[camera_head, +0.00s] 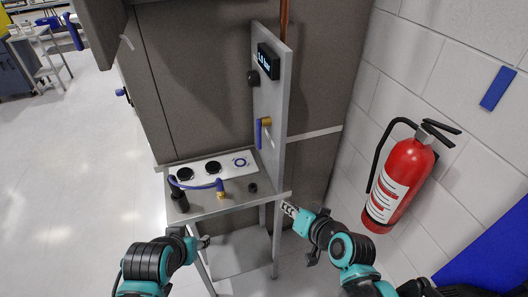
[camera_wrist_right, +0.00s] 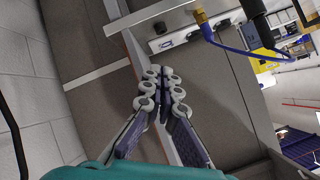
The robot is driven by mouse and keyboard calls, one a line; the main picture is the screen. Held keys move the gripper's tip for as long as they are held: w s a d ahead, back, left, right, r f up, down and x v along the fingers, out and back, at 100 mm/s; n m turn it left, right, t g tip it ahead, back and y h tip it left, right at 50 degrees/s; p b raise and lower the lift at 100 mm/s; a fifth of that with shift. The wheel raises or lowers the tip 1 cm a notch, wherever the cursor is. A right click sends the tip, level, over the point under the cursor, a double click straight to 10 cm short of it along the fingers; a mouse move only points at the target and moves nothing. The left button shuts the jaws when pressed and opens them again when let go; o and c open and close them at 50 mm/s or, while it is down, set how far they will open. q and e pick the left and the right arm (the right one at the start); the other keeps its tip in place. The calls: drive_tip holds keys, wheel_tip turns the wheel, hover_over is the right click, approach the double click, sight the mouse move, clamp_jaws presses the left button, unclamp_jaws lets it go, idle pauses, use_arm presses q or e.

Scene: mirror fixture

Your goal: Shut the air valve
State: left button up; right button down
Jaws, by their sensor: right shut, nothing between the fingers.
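The air valve (camera_head: 265,122), a brass body with a blue lever, sits on the upright grey panel (camera_head: 271,90) below a pressure display. Its lever points down along the panel. My right gripper (camera_head: 289,209) is shut and empty, below the valve and to its right, by the right corner of the small grey table. In the right wrist view its fingertips (camera_wrist_right: 162,85) are together with nothing between them. The valve is not clearly visible in that view. My left gripper (camera_head: 203,242) is low, in front of the table; its finger opening is too small to tell.
A blue hose (camera_head: 202,186) with a brass fitting lies on the grey table (camera_head: 235,203). The black display (camera_head: 267,61) reads about 1.0 bar. A red fire extinguisher (camera_head: 398,185) hangs on the right wall. Grey cabinet panels stand behind; open floor lies at left.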

sight(261, 142)
drive_tip(key=w+a+r+m+t, duration=0.2)
drive_tip(key=w+m+t, duration=0.4)
drive_tip(key=m, duration=0.6)
drive_tip(key=shift+w+r+t+y, duration=0.2)
drive_tip(key=shift+r+t+y, duration=0.15)
drive_tip(key=shift+r, duration=0.3)
drive_tip(key=b+x, duration=0.2)
drive_tip(key=x, duration=1.2)
